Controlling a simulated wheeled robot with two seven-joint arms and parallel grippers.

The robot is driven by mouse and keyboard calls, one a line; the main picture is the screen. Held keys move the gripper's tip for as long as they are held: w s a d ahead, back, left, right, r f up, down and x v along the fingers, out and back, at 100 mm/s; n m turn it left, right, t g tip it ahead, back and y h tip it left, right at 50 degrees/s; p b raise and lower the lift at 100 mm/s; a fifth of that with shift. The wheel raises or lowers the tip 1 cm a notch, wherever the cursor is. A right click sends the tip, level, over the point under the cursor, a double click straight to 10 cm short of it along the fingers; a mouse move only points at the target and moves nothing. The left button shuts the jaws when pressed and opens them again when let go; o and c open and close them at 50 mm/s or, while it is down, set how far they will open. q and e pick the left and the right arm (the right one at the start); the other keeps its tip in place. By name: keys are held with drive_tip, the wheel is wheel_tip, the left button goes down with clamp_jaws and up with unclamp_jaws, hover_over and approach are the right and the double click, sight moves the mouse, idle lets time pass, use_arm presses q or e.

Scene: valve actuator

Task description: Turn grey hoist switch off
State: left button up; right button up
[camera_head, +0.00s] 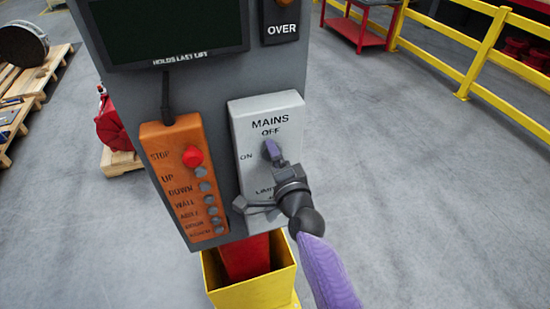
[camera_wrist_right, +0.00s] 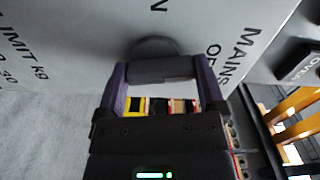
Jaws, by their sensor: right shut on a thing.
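The grey hoist switch panel (camera_head: 239,120) is mounted on the right side of the grey post, marked MAINS, OFF at the top and ON at the left. My right gripper (camera_head: 272,150) is at the panel's middle, just below the word OFF, and hides most of the knob in the head view. In the right wrist view the dark grey switch knob (camera_wrist_right: 158,68) sits between the two purple fingers of my right gripper (camera_wrist_right: 161,76), which is shut on it. Which mark the knob points to I cannot tell. My left gripper is not in view.
An orange pendant (camera_head: 165,183) with a red stop button and several grey buttons hangs left of the panel. A dark screen (camera_head: 165,28) is above. A yellow box (camera_head: 253,290) stands below. Yellow railings (camera_head: 480,60) are behind; the floor at right is clear.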

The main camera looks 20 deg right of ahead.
drive_tip(key=shift+m, duration=1)
drive_tip(key=o, duration=1)
drive_tip(key=shift+c, duration=0.2)
drive_tip(key=s, duration=1)
drive_tip(key=shift+d, duration=0.25)
